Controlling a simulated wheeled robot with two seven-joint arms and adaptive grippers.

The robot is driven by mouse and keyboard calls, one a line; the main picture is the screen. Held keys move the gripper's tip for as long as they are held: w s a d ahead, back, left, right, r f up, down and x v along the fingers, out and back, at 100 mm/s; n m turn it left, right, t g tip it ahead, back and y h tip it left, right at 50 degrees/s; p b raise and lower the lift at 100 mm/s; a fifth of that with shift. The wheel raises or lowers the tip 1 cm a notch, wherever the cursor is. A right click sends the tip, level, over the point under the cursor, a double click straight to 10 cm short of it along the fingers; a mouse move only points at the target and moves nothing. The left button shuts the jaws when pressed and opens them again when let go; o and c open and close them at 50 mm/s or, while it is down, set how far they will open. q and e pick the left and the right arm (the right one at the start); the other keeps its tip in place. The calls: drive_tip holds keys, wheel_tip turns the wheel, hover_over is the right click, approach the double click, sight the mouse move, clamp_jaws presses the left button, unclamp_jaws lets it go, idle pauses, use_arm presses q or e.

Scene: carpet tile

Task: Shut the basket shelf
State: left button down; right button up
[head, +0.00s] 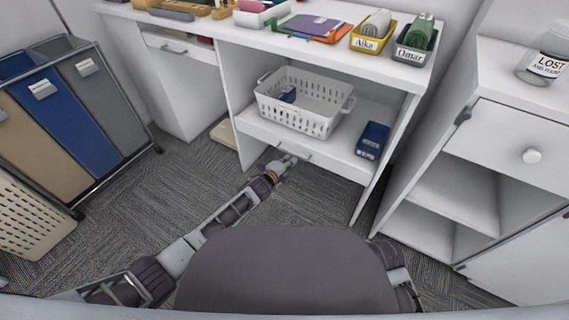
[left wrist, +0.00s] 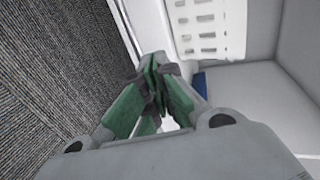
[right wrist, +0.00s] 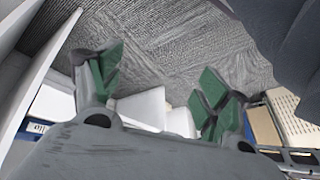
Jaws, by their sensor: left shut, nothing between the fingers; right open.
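The basket shelf (head: 338,149) is a white board with a front handle (head: 296,152), low in the white desk unit. Its front edge looks about level with the side panels; a small gap is hard to tell. A white slotted basket (head: 303,101) stands on it, also seen in the left wrist view (left wrist: 207,28). My left gripper (head: 284,162) is shut and empty at the shelf's front, by the handle; contact is unclear. Its closed fingers (left wrist: 157,75) show in the left wrist view. My right gripper (right wrist: 160,80) is open and empty, away from the shelf.
A blue box (head: 373,140) lies on the shelf, right of the basket. Labelled bins (head: 412,53) stand on the desktop above. An open white cabinet (head: 455,195) is at the right, a sorter with blue and grey bags (head: 65,98) at the left. Carpet is clear between.

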use_arm(q)
drive_tip(key=shift+p+v, duration=0.65)
drive_tip(key=shift+v, duration=1.3)
use_arm(e)
drive_tip(key=shift+s+d+r+g+h, duration=0.1)
drive_tip(key=shift+d+r, duration=0.1)
drive_tip(key=shift+r, duration=0.4)
drive_tip(key=shift+s+d+r+g+h, duration=0.1)
drive_tip(key=shift+s+d+r, duration=0.05)
drive_tip(key=shift+r, duration=0.4)
drive_tip(key=shift+s+d+r+g+h, duration=0.1)
drive_tip(key=shift+d+r, duration=0.1)
drive_tip(key=shift+r, duration=0.4)
